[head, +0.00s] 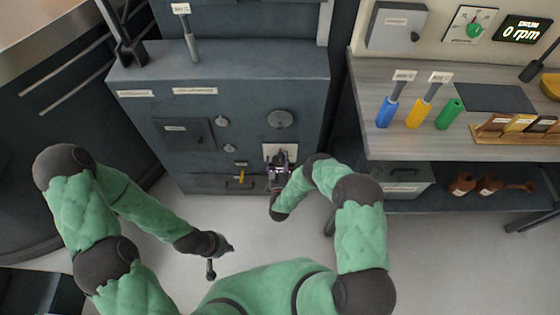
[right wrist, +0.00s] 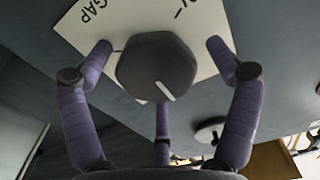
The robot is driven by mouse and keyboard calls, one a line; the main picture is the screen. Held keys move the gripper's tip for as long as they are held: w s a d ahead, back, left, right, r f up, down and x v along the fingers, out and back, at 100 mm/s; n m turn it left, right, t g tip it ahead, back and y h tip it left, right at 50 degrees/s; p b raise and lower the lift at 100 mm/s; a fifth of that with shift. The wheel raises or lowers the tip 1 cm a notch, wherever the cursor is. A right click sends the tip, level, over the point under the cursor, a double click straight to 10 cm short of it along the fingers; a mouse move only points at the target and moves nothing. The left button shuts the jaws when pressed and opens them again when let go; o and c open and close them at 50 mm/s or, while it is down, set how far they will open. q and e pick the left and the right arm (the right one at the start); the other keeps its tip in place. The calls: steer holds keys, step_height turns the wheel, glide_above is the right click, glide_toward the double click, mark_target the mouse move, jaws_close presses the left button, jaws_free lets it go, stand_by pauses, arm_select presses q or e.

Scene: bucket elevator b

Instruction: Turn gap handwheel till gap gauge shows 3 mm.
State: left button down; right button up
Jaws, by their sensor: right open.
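A dark grey faceted knob (right wrist: 158,68) with a white pointer line sits on a white plate (right wrist: 205,22) lettered "GAP" in the right wrist view. I take it for the gap handwheel. My right gripper (head: 278,166) is at this plate (head: 275,149) on the front of the dark cabinet. Its purple fingers are open and spread around the knob, with visible space at the sides. The gripper hides the knob in the head view. No millimetre reading is legible. My left gripper (head: 220,246) hangs over the floor, away from the cabinet; its finger state is unclear.
The cabinet front (head: 150,165) also has a round grey disc (head: 281,119), small knobs (head: 221,122) and a yellow handle (head: 241,176). A bench (head: 375,75) with coloured-handled tools stands to the right. Floor in front is clear.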

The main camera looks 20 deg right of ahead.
steer(key=shift+w+d, duration=0.1)
steer(key=shift+w, duration=0.25)
steer(key=c, duration=1.1)
steer(key=shift+r, duration=0.1)
steer(key=shift+w, duration=0.1)
